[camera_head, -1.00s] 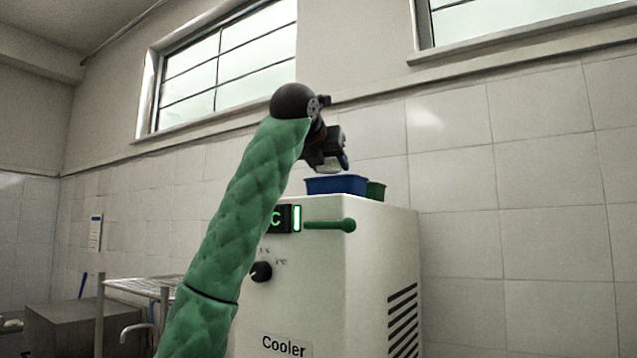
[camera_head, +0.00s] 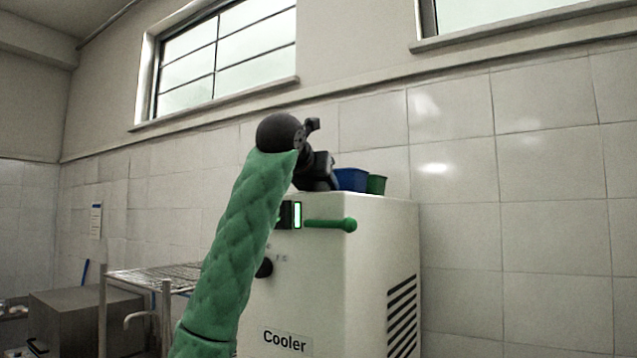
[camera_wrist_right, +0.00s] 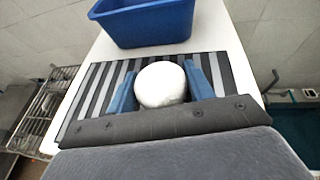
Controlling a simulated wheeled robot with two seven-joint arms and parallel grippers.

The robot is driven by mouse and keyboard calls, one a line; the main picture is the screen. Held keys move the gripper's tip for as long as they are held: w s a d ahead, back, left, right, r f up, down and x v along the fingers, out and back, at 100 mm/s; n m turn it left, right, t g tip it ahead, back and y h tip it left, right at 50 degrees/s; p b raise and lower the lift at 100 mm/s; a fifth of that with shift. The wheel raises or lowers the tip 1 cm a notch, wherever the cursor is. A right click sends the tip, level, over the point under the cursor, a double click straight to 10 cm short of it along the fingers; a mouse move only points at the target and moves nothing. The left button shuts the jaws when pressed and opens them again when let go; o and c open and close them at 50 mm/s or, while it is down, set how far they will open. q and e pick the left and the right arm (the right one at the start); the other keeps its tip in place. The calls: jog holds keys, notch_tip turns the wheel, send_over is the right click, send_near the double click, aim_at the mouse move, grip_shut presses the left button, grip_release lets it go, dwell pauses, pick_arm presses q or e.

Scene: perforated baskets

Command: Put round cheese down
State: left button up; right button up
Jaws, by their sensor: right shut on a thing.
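The round cheese (camera_wrist_right: 160,84) is a white, rounded piece between the two blue fingers of my right gripper (camera_wrist_right: 160,78) in the right wrist view. The gripper is shut on it. The cheese is over a dark grille with light stripes (camera_wrist_right: 90,88) on the white top of the cooler (camera_head: 375,235). I cannot tell whether it touches the grille. In the head view my right gripper (camera_head: 318,180) is low at the cooler's top, left of the blue basket, and the cheese is hidden. My left gripper is not in view.
A blue basket (camera_wrist_right: 150,25) stands just beyond the cheese on the cooler top; it also shows in the head view (camera_head: 351,179). A green container (camera_head: 377,184) stands to its right. A green handle (camera_head: 330,224) sticks out from the cooler. A wire rack (camera_head: 155,275) stands at left.

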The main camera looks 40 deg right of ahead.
jog(key=shift+f, duration=0.1)
jog(key=o, duration=1)
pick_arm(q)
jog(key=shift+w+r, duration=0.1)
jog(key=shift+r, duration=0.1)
pick_arm(e)
jog(key=shift+a, duration=0.15)
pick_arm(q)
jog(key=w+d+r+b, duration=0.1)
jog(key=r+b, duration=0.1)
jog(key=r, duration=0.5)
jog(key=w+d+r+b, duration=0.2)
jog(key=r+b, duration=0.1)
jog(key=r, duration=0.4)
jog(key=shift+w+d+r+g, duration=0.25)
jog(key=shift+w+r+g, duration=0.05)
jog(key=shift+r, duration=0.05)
pick_arm(e)
jog(key=shift+v, duration=6)
